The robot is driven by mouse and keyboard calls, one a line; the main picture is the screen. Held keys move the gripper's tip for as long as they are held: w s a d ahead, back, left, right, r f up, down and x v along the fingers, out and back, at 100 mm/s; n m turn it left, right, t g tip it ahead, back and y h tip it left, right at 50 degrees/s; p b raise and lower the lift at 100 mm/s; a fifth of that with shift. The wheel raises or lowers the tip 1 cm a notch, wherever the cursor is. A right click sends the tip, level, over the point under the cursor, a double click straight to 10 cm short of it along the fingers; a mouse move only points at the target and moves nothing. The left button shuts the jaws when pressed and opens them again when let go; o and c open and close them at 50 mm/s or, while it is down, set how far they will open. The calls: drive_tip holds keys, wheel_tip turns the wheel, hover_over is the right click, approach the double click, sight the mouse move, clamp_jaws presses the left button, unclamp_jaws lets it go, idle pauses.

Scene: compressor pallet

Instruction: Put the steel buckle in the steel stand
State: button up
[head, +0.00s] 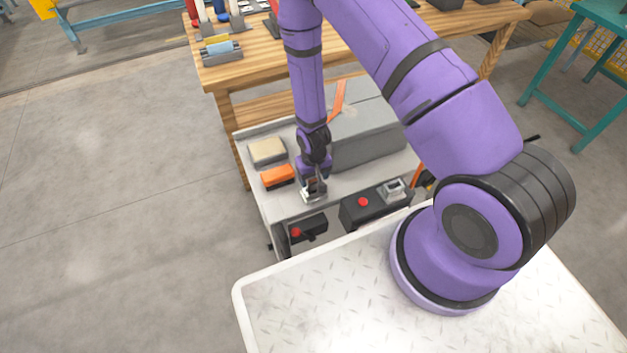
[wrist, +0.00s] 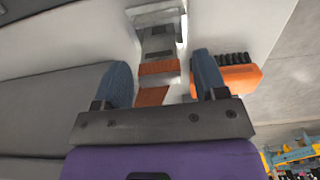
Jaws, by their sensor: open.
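In the wrist view a steel buckle (wrist: 158,45) with a short orange strap end lies between and just beyond my fingers. It meets a pale steel bracket at the top of the view, which looks like the steel stand (wrist: 155,12). I cannot tell whether the buckle is seated in it. My gripper (wrist: 165,75) is open, its blue fingers apart on either side of the strap. In the head view my gripper (head: 314,184) points down over a small steel piece (head: 313,195) near the front edge of the grey cart, hiding part of it.
An orange brush (head: 277,176) lies left of my gripper, also close to my right finger in the wrist view (wrist: 228,77). A beige block (head: 267,151) is behind it. A large grey case (head: 370,130) stands right. A dark box (head: 360,210) holds another small steel piece (head: 393,188).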

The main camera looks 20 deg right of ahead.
wheel_tip(320, 180, up, 10)
drive_tip(key=shift+f, duration=0.2)
drive_tip(key=d+r+t, duration=0.2)
drive_tip(key=d+r, duration=0.1)
drive_tip(key=r, duration=2.7)
drive_tip(key=s+d+r+t, duration=0.1)
drive_tip(key=s+d+r, duration=0.1)
drive_tip(key=s+r, duration=0.7)
drive_tip(key=s+d+r+t, duration=0.2)
drive_tip(key=s+r, duration=0.8)
drive_tip(key=s, duration=0.2)
drive_tip(key=shift+r, duration=0.3)
